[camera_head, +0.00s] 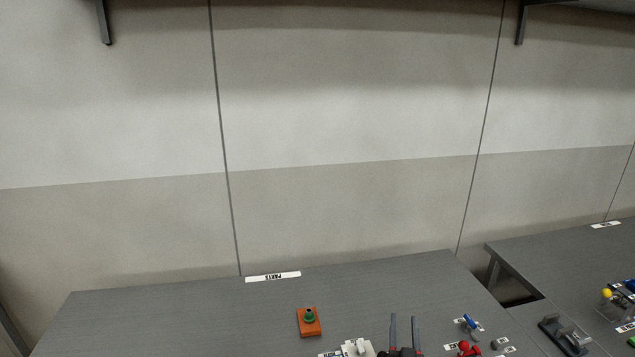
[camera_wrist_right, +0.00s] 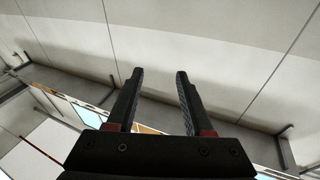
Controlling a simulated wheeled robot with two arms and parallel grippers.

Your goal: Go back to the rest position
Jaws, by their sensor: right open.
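My right gripper (camera_head: 403,335) shows at the bottom edge of the head view, its two dark fingers upright and apart with nothing between them. In the right wrist view the same gripper (camera_wrist_right: 158,90) is open and empty, with wall behind its fingers. My left gripper is not in the head view.
A grey table (camera_head: 180,310) has a label (camera_head: 272,277) at its back edge. An orange block with a green knob (camera_head: 309,320), a white part (camera_head: 358,348), a blue part (camera_head: 470,323) and a red part (camera_head: 468,349) sit on it. A second table (camera_head: 560,255) stands right.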

